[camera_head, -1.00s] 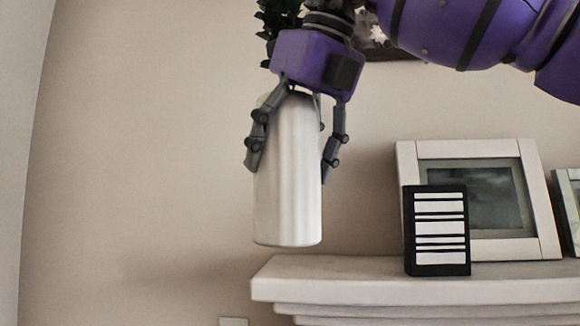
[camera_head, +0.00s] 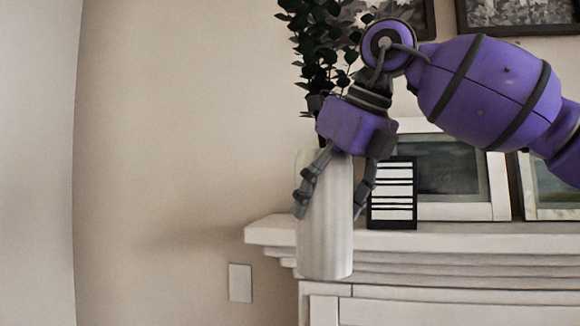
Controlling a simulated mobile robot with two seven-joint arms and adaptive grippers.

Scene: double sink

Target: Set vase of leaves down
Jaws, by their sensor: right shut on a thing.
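The vase is a tall pale cylinder (camera_head: 325,245) with dark green leaves (camera_head: 322,50) rising behind my wrist. My right gripper (camera_head: 331,211) comes from above right and is shut on the vase, one finger on each side. The vase is upright. Its base shows lower in the picture than the mantel's edge, overlapping the front of the white mantel (camera_head: 450,240) near its left end. No surface shows under the base. My left gripper is not in view.
A black and white striped block (camera_head: 392,205) stands on the mantel just right of my fingers. A framed picture (camera_head: 500,185) leans behind it, with another frame (camera_head: 560,213) further right. A wall plate (camera_head: 240,283) is below left.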

